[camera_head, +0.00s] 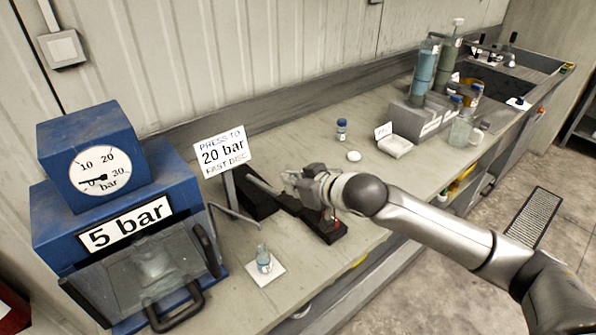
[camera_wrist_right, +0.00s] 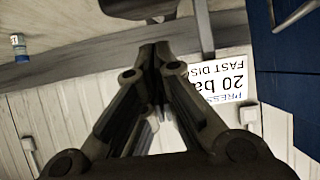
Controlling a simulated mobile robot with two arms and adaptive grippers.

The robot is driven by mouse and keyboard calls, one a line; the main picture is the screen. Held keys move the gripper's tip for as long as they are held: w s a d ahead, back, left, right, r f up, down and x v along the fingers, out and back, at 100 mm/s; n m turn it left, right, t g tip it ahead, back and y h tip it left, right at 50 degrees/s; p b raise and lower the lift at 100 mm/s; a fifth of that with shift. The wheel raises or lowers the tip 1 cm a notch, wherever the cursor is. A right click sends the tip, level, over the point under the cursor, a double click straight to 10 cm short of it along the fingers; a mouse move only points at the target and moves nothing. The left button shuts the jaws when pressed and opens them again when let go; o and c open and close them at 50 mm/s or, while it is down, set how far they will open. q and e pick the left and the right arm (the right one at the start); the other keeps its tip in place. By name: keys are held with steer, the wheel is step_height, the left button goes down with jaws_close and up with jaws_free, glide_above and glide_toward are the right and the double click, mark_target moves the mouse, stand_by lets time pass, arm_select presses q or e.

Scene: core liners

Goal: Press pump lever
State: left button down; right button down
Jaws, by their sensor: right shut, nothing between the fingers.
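The hand pump (camera_head: 322,232) has a dark base on the bench, with a red part near its front end. A pale metal rod, which looks like its lever (camera_head: 262,185), sticks out to the left of my right gripper (camera_head: 288,180). The gripper is shut and empty, at or just over the rod; I cannot tell if they touch. My arm hides part of the pump. In the right wrist view the closed fingers (camera_wrist_right: 155,62) meet at the top centre. The blue press (camera_head: 60,225) has a dial gauge (camera_head: 100,172) with its needle near 0. My left gripper is out of view.
A sign reading "20 bar" (camera_head: 222,152) stands behind the pump. A small vial (camera_head: 263,258) on a white card stands in front. A blue-capped jar (camera_head: 341,130), a white dish (camera_head: 394,146) and a bottle rack (camera_head: 415,120) stand farther right. A sink lies beyond.

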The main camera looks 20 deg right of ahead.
steer(key=shift+s+d+f, duration=0.1)
steer(key=shift+s+f, duration=0.05)
steer(key=shift+f, duration=0.3)
steer(key=shift+s+d+f, duration=0.1)
steer(key=shift+s+f, duration=0.05)
steer(key=shift+f, duration=0.3)
